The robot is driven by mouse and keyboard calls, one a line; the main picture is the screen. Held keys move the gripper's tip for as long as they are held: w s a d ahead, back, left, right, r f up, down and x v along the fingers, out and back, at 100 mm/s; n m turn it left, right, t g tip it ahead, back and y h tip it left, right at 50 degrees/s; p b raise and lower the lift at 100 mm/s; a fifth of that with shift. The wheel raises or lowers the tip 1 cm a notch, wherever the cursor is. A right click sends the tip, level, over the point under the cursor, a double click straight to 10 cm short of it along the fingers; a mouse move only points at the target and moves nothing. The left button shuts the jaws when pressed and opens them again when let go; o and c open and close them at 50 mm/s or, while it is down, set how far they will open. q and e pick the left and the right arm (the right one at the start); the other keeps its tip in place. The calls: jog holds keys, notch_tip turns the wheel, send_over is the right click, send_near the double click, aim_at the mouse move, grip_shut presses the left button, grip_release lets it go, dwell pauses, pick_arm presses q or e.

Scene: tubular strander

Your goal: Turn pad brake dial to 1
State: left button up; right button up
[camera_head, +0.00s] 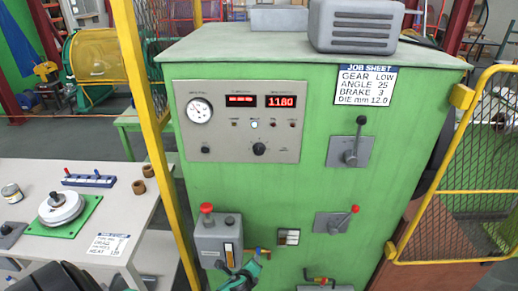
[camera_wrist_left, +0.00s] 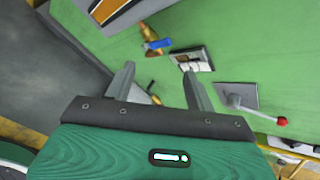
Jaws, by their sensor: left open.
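I cannot tell for certain which part is the pad brake dial. The grey panel on the green cabinet (camera_head: 265,190) has a black knob (camera_head: 259,149). A white round disc with a dark centre knob (camera_head: 62,208) sits on a green plate on the left table. My left gripper (camera_head: 250,266) is low in front of the cabinet, with its green body partly cut off. In the left wrist view its two fingers (camera_wrist_left: 158,82) are apart with nothing held. A brass valve with a blue handle (camera_wrist_left: 157,44) is just beyond them. My right gripper is not in view.
The job sheet (camera_head: 366,85) reads BRAKE 3. A red-topped grey box (camera_head: 215,238), a small window (camera_head: 289,237), a red-knobbed lever (camera_head: 335,221) and a black-knobbed lever (camera_head: 350,150) are on the cabinet. A yellow post (camera_head: 150,110) and yellow gate (camera_head: 455,192) flank it.

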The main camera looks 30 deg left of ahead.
pick_arm(q)
jog(key=w+r+m+t+y+p, duration=0.1)
jog(key=w+r+m+t, duration=0.1)
jog(key=r, duration=0.7)
jog(key=w+r+m+t+y+p, duration=0.1)
jog(key=w+r+m, duration=0.15)
jog(key=r, duration=0.65)
jog(key=m+t+y+p, duration=0.1)
jog(key=m+t+y, duration=0.1)
jog(key=m+t, duration=0.1)
send_near(259, 152)
jog(key=p+x, duration=0.2)
jog(key=x, duration=0.1)
jog(key=p+x, duration=0.2)
jog(key=x, duration=0.1)
jog(key=shift+w+a+r+p, duration=0.2)
jog(key=shift+w+r+p, duration=0.05)
jog(key=shift+w+p, duration=0.1)
jog(key=shift+x, duration=0.8)
jog(key=shift+f, duration=0.15)
jog(key=c, duration=1)
jog(key=shift+n, duration=0.25)
